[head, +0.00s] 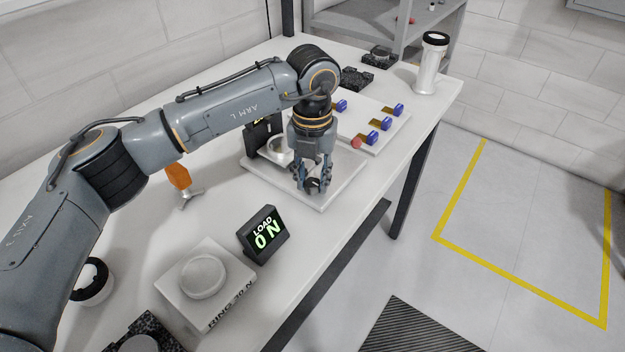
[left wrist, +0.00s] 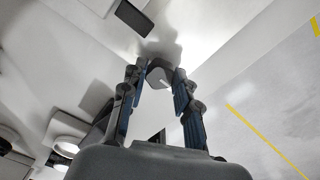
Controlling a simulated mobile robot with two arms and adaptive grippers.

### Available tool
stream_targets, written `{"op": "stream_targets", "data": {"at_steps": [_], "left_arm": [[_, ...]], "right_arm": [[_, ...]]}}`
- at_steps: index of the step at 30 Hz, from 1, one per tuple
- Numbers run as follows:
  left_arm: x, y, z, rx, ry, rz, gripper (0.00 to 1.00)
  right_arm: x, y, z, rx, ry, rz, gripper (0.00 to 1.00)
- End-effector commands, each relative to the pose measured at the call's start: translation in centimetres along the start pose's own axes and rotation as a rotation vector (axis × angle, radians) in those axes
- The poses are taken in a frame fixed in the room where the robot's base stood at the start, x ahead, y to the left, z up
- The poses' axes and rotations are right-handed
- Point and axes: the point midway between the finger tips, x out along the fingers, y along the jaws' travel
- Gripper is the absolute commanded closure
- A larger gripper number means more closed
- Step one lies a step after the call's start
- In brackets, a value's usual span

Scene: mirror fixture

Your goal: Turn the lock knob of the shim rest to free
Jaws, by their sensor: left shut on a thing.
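My left gripper (head: 312,182) reaches straight down over the front corner of a pale square base plate (head: 325,200). Its fingers are shut on a small dark knob (head: 311,187), which looks like the lock knob. In the left wrist view my left gripper (left wrist: 160,88) has its fingertips on either side of a grey knob-like piece (left wrist: 159,75). The fingers hide much of the knob, and I cannot read its setting. A black upright block (head: 260,137) and a round silver part (head: 279,150) stand on the plate behind the gripper. My right gripper is not in view.
A board with blue clamps (head: 381,124) and a red knob (head: 356,143) lies just behind. A display (head: 264,235) reads LOAD 0 N. A ring pad (head: 203,277), an orange-handled tool (head: 179,176) and a white canister (head: 430,65) stand on the bench (head: 225,205).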

Motion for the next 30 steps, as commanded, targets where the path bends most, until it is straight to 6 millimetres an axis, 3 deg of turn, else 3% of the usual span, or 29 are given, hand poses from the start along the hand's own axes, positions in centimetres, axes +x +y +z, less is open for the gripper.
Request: {"op": "stream_targets", "data": {"at_steps": [19, 20, 23, 30], "left_arm": [[-0.06, 0.03, 0.04, -0.054, -0.001, 0.000, 1.00], [-0.06, 0.03, 0.04, -0.054, -0.001, 0.000, 0.67], [-0.06, 0.03, 0.03, -0.054, -0.001, 0.000, 0.47], [-0.03, 0.02, 0.02, -0.053, 0.000, 0.000, 0.46]], "right_arm": [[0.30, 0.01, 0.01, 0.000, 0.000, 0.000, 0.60], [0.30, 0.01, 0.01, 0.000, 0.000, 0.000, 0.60], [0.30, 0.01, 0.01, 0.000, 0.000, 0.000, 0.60], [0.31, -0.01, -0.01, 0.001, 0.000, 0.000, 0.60]]}}
